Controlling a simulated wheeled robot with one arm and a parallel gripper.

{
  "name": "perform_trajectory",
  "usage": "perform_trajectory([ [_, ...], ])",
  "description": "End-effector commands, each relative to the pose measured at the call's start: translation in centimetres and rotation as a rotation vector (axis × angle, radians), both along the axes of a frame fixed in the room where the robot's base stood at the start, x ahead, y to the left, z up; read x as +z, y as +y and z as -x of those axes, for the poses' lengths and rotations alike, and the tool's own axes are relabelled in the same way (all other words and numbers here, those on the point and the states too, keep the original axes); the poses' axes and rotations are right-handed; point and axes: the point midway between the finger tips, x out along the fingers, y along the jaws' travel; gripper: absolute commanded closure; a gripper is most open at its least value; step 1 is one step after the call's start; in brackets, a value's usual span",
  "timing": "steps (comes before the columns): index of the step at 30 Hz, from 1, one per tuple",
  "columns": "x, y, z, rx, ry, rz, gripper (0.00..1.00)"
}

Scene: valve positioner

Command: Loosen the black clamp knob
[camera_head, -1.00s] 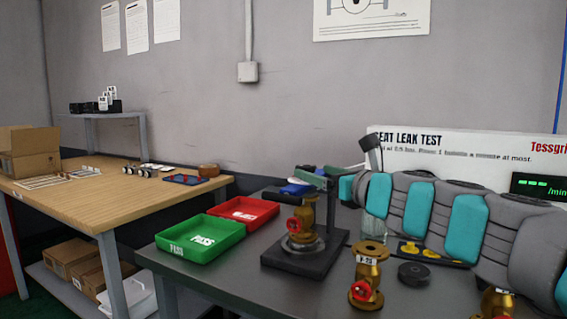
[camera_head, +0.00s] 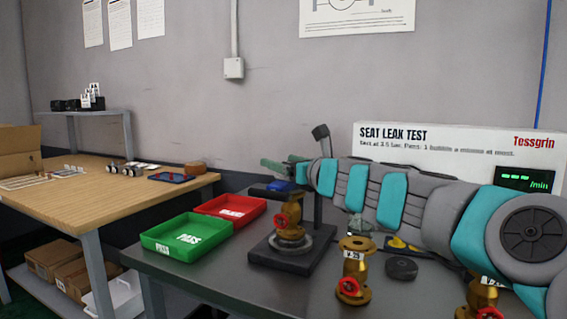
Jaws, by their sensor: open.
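A brass valve with a red handwheel (camera_head: 287,217) stands upright in a dark clamp stand (camera_head: 297,258) on the grey bench. A black knob-like block (camera_head: 320,132) sits on a thin stem above the stand's post; I cannot tell for sure that it is the clamp knob. A blue part (camera_head: 283,186) lies over the valve's top. My gripper (camera_head: 286,164) is open, small and green-grey, just above the blue part and left of the black block. I see nothing between its fingers, and cannot tell whether it touches the stand. My arm hides part of the bench behind.
A green PASS tray (camera_head: 163,257) and a red tray (camera_head: 234,226) lie left of the stand. A second brass valve (camera_head: 353,272), a black disc (camera_head: 401,268) and another valve (camera_head: 481,297) are to the right. A seat leak test panel (camera_head: 450,143) stands behind.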

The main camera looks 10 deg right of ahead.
Motion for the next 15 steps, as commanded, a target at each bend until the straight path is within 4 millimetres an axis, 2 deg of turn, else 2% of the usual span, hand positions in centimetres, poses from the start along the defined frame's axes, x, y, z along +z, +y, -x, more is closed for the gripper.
perform_trajectory([
  [3, -0.01, -0.01, 0.01, 0.000, 0.000, 0.000, 0.17],
  [15, -0.01, -0.02, 0.01, 0.000, 0.000, 0.000, 0.62],
])
